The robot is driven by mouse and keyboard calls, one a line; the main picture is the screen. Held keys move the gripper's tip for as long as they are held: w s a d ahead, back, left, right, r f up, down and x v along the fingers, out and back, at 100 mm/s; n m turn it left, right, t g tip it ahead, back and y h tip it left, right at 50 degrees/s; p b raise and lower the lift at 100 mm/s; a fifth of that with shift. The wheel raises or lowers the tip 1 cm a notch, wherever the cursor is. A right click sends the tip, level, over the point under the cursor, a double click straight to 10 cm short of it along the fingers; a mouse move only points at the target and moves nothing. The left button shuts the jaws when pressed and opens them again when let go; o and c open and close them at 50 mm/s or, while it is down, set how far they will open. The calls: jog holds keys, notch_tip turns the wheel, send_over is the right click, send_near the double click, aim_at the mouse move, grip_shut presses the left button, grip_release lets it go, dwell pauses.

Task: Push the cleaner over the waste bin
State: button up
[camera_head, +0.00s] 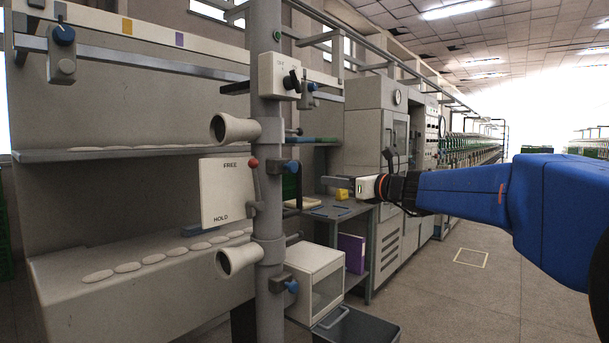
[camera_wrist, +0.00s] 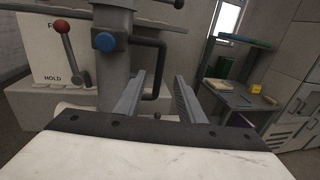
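No part is labelled as the cleaner, so I cannot tell for sure which one it is. A dark open-topped bin (camera_head: 356,328) with a raised handle stands on the floor at the bottom centre, likely the waste bin. A pale box (camera_head: 305,262) with a clear front is beside it, right of the grey column (camera_head: 267,190). My gripper (camera_head: 330,182) reaches in from the right, near the column. In the wrist view its fingers (camera_wrist: 158,80) are apart with nothing gripped. A dark bent handle (camera_wrist: 162,62) on the column shows between them; contact is not clear.
A panel (camera_head: 226,192) marked FREE and HOLD has a red-knobbed lever (camera_head: 254,163). A bench (camera_head: 340,208) with a yellow item (camera_head: 342,194) stands behind my gripper. Tall machine cabinets (camera_head: 375,120) line the back. The floor at right is clear.

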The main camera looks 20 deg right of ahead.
aim_at(301, 174)
jog(key=x, duration=1.7)
jog(key=shift+w, duration=0.3)
grip_shut()
